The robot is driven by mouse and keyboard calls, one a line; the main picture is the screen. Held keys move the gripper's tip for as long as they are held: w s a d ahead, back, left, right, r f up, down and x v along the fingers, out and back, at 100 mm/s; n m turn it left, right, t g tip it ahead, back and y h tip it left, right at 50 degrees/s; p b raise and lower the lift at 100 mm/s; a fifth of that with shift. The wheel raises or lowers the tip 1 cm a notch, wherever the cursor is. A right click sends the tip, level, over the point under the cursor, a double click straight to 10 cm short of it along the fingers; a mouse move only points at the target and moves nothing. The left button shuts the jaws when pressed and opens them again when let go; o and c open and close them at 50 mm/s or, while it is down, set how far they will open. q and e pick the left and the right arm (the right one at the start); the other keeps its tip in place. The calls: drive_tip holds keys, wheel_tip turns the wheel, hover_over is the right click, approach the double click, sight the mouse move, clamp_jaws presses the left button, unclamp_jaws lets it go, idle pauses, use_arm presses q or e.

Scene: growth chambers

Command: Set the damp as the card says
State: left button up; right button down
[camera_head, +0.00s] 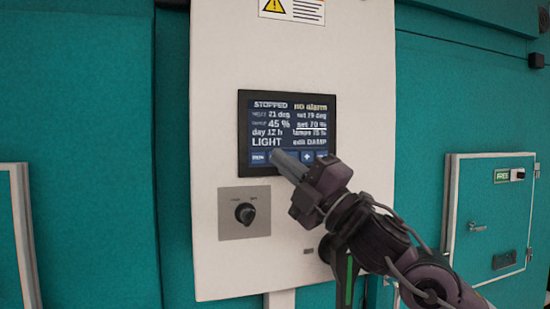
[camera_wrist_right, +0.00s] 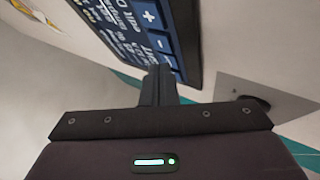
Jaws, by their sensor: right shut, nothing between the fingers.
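The control screen (camera_head: 288,128) is on the white panel and also shows in the right wrist view (camera_wrist_right: 128,22). It reads STOPPED, no alarms, about 45 % beside an underlined "set 70 %", and "edit DAMP". A plus button (camera_head: 307,157) is in its bottom row; the wrist view shows plus and minus buttons. My right gripper (camera_head: 281,160) is shut and empty, its tips in front of the bottom row, hiding part of it. I cannot tell whether they touch the screen. No readable card is in view.
A black knob (camera_head: 245,213) on a grey plate sits below the screen. A warning label (camera_head: 292,10) is above it. Teal walls flank the white panel (camera_head: 215,150). A small teal door (camera_head: 492,220) with a green sign is at the right.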

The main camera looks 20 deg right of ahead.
drive_tip(key=shift+s, duration=0.1)
idle(0.4)
drive_tip(key=shift+s+b, duration=0.4)
drive_tip(key=shift+s, duration=0.2)
drive_tip(key=s+b, duration=0.1)
drive_tip(key=s, duration=0.4)
drive_tip(key=shift+d+b, duration=0.1)
drive_tip(key=shift+b, duration=0.3)
idle(2.9)
